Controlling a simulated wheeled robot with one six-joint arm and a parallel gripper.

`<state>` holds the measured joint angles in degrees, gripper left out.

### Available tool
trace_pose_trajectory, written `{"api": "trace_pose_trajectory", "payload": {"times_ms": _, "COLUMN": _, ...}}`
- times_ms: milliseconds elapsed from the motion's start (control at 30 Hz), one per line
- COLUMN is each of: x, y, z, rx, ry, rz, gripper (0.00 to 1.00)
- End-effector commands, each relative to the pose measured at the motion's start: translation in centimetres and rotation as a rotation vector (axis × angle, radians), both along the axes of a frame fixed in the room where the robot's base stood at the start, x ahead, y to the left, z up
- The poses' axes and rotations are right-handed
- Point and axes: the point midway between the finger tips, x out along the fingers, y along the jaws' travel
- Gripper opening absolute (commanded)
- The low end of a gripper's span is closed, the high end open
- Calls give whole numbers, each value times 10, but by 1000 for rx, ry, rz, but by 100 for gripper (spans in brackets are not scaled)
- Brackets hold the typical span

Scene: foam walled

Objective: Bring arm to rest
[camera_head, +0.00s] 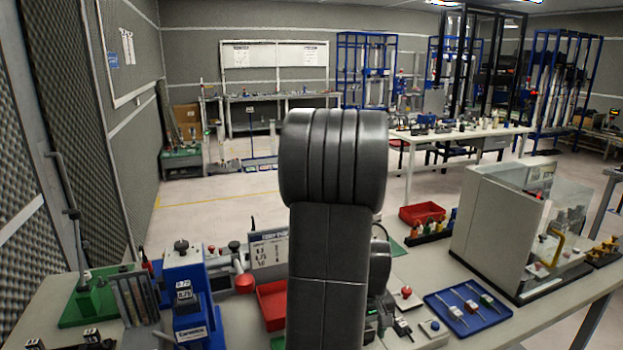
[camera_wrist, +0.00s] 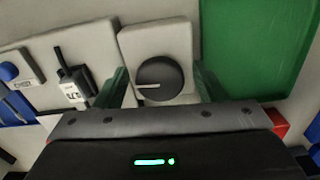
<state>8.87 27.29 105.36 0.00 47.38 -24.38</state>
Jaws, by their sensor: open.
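My gripper (camera_wrist: 163,84) shows in the wrist view with its two dark green fingers spread apart and nothing held between them. A light grey box with a round black knob (camera_wrist: 160,79) lies beyond and between the fingers. Whether the fingers touch the box cannot be told. In the head view my black arm (camera_head: 330,220) rises through the middle of the picture, bent at the top.
A red bin (camera_head: 273,303), a blue device (camera_head: 190,290) and a green-based stand (camera_head: 95,298) are left of my arm. A blue tray with tools (camera_head: 467,308) and a clear-fronted enclosure (camera_head: 500,225) are right. A black plug-like part (camera_wrist: 75,78) lies beside the knob box. Open floor lies beyond the bench.

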Motion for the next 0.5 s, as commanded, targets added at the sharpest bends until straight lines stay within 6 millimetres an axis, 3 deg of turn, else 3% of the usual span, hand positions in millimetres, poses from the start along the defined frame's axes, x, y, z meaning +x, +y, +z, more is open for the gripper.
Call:
{"api": "trace_pose_trajectory", "payload": {"times_ms": 267, "x": 1, "y": 0, "z": 8, "rx": -1, "ry": -4, "rz": -7, "gripper": 64}}
{"api": "trace_pose_trajectory", "payload": {"times_ms": 500, "x": 2, "y": 0, "z": 47, "rx": -1, "ry": -8, "rz": -10, "gripper": 64}}
